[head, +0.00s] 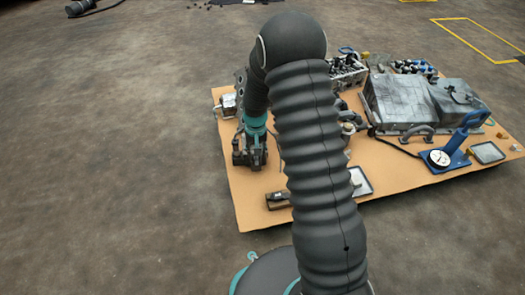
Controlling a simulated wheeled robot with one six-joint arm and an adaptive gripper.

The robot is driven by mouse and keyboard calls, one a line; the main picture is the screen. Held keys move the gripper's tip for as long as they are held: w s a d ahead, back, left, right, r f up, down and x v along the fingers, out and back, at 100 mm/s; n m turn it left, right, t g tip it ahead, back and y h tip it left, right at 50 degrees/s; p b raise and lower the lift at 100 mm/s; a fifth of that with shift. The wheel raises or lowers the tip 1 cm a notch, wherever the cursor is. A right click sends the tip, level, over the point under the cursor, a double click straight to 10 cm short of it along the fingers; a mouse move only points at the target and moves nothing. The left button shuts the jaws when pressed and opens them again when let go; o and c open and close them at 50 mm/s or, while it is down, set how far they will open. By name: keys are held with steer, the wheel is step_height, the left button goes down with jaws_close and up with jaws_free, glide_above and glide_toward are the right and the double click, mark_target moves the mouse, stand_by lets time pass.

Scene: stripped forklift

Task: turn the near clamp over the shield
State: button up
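My gripper (250,160) points down over the left part of a tan board, beside my arm's dark ribbed sleeve. Its fingers are small and dark here, and I cannot tell whether they are open or shut or touching anything. A small silvery, crumpled-looking piece (228,103) sits at the board's left edge, just behind and left of the gripper; it may be the shield, but I cannot tell. I cannot make out the near clamp; my gripper and arm hide part of this area.
The tan board (262,212) lies on a brown floor. A large grey metal housing (398,103) stands at the right. A blue-based dial stand (445,160) and a shallow tray (487,152) are at the right front. A small dark block (278,199) lies near the front edge.

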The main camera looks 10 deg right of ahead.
steer(key=shift+s+a, duration=0.1)
step_height(320, 180, up, 12)
stand_by(0.6)
stand_by(0.4)
steer(key=s+d+r+n+t+p, duration=0.1)
steer(key=s+r+t+p, duration=0.4)
steer(key=s+r, duration=2.5)
steer(key=d+p, duration=0.1)
steer(key=p, duration=0.2)
steer(key=shift+s+r+t+p, duration=0.3)
steer(key=shift+r, duration=0.1)
steer(key=shift+d, duration=0.1)
